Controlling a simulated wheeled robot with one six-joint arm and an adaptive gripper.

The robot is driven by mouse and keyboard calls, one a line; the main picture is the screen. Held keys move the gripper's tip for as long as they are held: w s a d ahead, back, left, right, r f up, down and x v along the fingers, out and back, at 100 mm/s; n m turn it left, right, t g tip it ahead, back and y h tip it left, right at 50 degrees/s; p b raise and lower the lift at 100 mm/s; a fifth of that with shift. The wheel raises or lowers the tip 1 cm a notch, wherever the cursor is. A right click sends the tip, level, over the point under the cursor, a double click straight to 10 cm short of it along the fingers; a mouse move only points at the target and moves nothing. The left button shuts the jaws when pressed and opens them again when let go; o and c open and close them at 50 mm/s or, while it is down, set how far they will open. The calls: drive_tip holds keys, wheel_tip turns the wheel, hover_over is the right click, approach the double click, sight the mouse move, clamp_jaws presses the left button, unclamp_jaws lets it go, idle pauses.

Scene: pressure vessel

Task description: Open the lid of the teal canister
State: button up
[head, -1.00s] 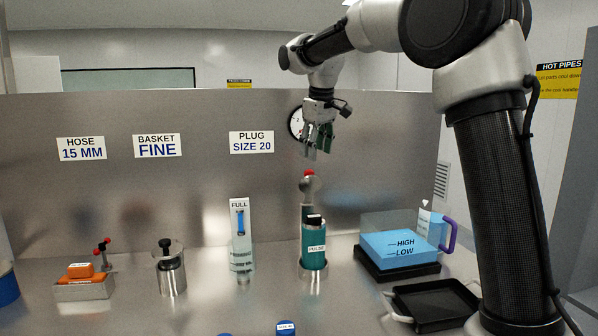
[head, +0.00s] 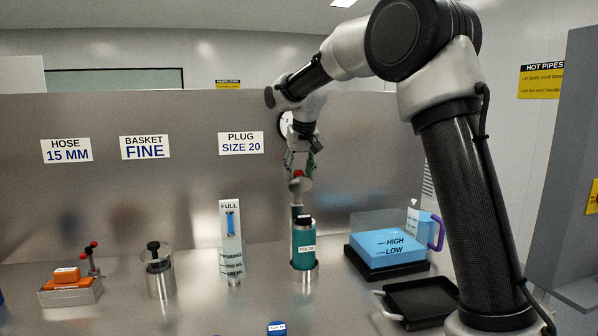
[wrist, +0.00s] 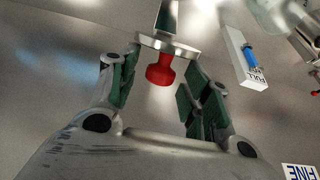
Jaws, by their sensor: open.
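The teal canister (head: 304,247) with a "PULSE" label stands upright in a metal holder right of the middle in the head view. A black piece (head: 305,218) sits on its top. Right behind it rises a metal clamp-like part (head: 299,187) topped by a red knob (head: 298,174). My gripper (head: 297,163) is open just above the red knob, pointing down. In the wrist view the red knob (wrist: 160,72) lies between the open green-padded fingers (wrist: 162,66), with no clear contact.
A clear "FULL" gauge column (head: 231,245) stands left of the canister. A blue block (head: 390,242) on a black base and a black tray (head: 420,300) lie to the right. A metal cup (head: 160,282) and an orange-block holder (head: 70,292) stand left. A metal panel (head: 180,195) rises behind.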

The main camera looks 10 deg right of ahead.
clamp_jaws()
drive_tip(key=shift+w, duration=0.2)
drive_tip(key=w+f+g, duration=0.1)
drive_tip(key=w+g, duration=0.1)
drive_tip(key=w, duration=0.6)
drive_tip(key=shift+g, duration=0.3)
idle(0.4)
idle(0.3)
unclamp_jaws()
